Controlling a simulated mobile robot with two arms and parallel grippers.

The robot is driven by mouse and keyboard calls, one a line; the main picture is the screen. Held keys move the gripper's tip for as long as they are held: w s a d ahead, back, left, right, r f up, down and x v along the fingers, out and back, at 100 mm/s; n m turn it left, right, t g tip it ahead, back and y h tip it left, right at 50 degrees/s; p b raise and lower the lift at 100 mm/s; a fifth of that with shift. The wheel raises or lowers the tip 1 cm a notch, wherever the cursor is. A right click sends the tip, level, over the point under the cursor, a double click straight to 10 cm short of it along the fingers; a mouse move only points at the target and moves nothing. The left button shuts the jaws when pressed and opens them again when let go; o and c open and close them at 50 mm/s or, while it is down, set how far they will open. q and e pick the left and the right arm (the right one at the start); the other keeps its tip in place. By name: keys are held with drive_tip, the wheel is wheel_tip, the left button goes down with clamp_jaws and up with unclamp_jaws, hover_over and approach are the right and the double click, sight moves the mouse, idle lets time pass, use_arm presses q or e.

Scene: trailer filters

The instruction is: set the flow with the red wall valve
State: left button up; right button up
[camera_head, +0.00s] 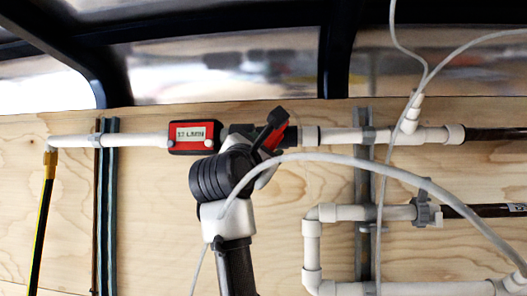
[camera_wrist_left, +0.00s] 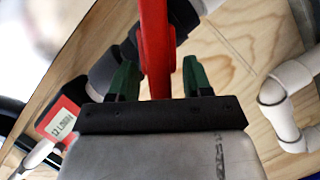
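The red wall valve handle (camera_head: 273,138) sits on the white pipe in the upper middle of the head view, tilted up to the right with a dark end. In the left wrist view the red handle (camera_wrist_left: 156,50) stands between the green fingers of my left gripper (camera_wrist_left: 160,75). The fingers are apart, with a narrow gap beside the handle. In the head view my left gripper (camera_head: 266,168) is partly hidden behind my wrist, just below the valve. A red flow meter (camera_head: 195,136) left of the valve appears to read 12. My right gripper is out of view.
A white pipe (camera_head: 340,136) runs across the plywood wall (camera_head: 60,200), held by metal struts (camera_head: 363,225). A pale hose (camera_head: 400,176) arcs across the right. A yellow-black hose (camera_head: 43,215) hangs at left.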

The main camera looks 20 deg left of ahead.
use_arm(q)
drive_tip(key=shift+f, duration=0.1)
drive_tip(key=b+v, duration=0.5)
drive_tip(key=v, duration=0.5)
drive_tip(key=shift+s+b, duration=0.3)
drive_tip(key=shift+s, duration=0.05)
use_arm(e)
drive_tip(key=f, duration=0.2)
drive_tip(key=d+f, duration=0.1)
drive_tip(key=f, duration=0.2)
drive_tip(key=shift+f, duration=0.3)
use_arm(q)
drive_tip(key=shift+f, duration=0.1)
